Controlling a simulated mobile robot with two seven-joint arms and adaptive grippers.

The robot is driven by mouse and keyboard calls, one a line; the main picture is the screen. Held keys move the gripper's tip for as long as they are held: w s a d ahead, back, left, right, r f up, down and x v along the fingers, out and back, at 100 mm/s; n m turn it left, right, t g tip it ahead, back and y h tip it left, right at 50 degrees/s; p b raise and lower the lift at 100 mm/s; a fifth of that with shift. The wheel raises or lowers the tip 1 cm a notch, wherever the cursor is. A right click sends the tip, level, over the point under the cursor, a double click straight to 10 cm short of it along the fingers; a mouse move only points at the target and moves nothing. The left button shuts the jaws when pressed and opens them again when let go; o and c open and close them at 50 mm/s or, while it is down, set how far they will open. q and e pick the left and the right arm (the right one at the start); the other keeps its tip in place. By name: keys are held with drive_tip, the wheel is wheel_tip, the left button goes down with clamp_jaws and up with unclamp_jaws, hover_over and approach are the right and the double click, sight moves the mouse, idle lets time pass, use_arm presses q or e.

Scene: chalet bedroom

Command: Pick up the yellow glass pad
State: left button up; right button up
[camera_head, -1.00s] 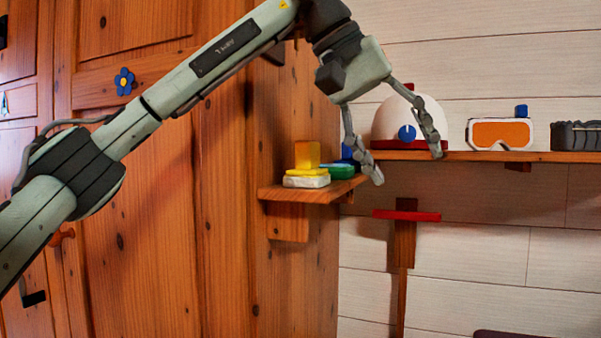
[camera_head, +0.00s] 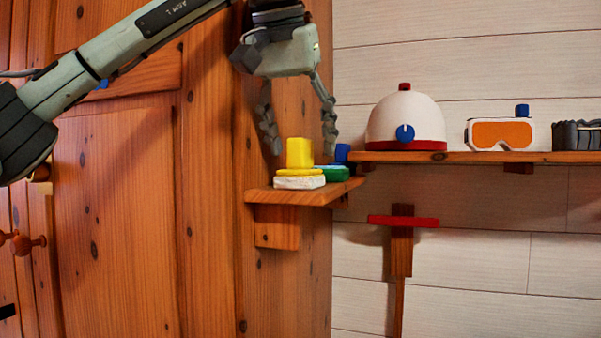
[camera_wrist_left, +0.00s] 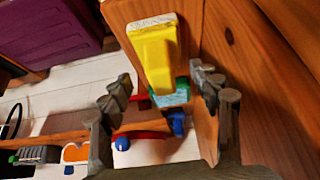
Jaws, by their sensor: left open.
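The yellow glass pad (camera_head: 299,154) has a blocky yellow grip on a wider yellow plate and a white underside. It sits upright on a small wooden corner shelf (camera_head: 282,198). It also shows in the left wrist view (camera_wrist_left: 152,52), between and beyond the fingers. My left gripper (camera_head: 302,142) is open and empty, pointing down over the pad, with one finger on each side of the grip in the head view. I cannot tell whether either finger touches it. My right gripper is not in view.
A green pad with a blue grip (camera_head: 333,173) stands close behind the yellow one. The wooden cabinet (camera_head: 215,230) rises beside the shelf. A longer shelf (camera_head: 470,157) to the right holds a white helmet (camera_head: 405,115) and orange goggles (camera_head: 500,134). A red bar (camera_head: 403,221) is below.

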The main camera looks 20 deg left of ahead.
sight(305, 161)
use_arm(q)
drive_tip(key=x, duration=0.4)
drive_tip(key=shift+w+a+r, duration=0.1)
drive_tip(key=shift+w+a, duration=0.05)
drive_tip(key=shift+w+f, duration=0.15)
drive_tip(key=shift+f, duration=0.05)
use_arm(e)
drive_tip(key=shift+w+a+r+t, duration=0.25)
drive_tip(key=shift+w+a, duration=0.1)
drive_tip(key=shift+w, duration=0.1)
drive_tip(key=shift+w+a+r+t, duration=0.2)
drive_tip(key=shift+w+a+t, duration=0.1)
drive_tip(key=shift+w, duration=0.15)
use_arm(q)
drive_tip(key=shift+c, duration=0.2)
drive_tip(key=c, duration=1)
drive_tip(key=shift+r, duration=0.1)
